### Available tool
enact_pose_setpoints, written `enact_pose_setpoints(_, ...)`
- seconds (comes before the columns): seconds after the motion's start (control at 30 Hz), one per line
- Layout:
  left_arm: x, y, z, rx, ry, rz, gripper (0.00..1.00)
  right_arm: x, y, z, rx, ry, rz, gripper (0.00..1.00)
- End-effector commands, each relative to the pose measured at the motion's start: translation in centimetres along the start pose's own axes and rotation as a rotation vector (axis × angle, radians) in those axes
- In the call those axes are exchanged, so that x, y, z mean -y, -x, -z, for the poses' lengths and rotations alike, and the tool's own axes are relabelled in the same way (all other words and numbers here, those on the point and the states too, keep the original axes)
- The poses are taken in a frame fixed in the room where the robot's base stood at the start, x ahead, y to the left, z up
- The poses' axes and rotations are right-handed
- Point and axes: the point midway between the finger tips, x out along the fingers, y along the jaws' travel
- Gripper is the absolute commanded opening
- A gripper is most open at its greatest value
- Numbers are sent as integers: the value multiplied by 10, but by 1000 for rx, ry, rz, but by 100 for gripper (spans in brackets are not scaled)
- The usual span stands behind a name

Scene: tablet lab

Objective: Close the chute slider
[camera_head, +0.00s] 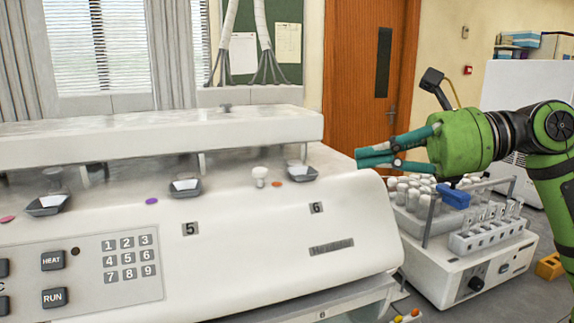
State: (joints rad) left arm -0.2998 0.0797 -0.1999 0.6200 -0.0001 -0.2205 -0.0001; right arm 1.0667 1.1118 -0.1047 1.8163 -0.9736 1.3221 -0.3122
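The chute slider cannot be picked out for certain. The white machine (262,228) has dark chute trays along its front ledge: a left one (47,205), a middle one (185,187) and a right one (302,173). A small white cup-shaped piece (260,176) stands on the ledge between the middle and right trays. My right gripper (359,158) has teal fingers that point left, and their tips meet. It looks empty, just right of the machine's right end and apart from the right tray. My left gripper is not in view.
A white raised cover (160,135) overhangs the trays. A keypad (128,260) is on the front at lower left. A rack unit with several capped tubes (440,262) stands right of the machine, under my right arm. A door (365,75) is behind.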

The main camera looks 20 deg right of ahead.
Motion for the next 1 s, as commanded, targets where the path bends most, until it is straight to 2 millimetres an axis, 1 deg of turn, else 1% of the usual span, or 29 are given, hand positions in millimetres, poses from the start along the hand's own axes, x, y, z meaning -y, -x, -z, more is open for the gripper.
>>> enact_pose_setpoints(0.03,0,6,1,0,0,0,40,-1,-10,-2,-2,-2,-6,0)
enact_pose_setpoints(0.3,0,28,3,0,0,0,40,-1,-69,-4,0,-1,-6,0)
enact_pose_setpoints(0.5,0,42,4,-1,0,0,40,-1,-101,-4,1,-1,-4,0)
enact_pose_setpoints(0.6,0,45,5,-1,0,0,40,0,-110,-2,0,-2,-3,0)
enact_pose_setpoints(0.7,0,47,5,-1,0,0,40,0,-115,-1,1,-2,-2,0)
enact_pose_setpoints(1.0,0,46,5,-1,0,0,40,0,-117,0,0,-1,-1,0)
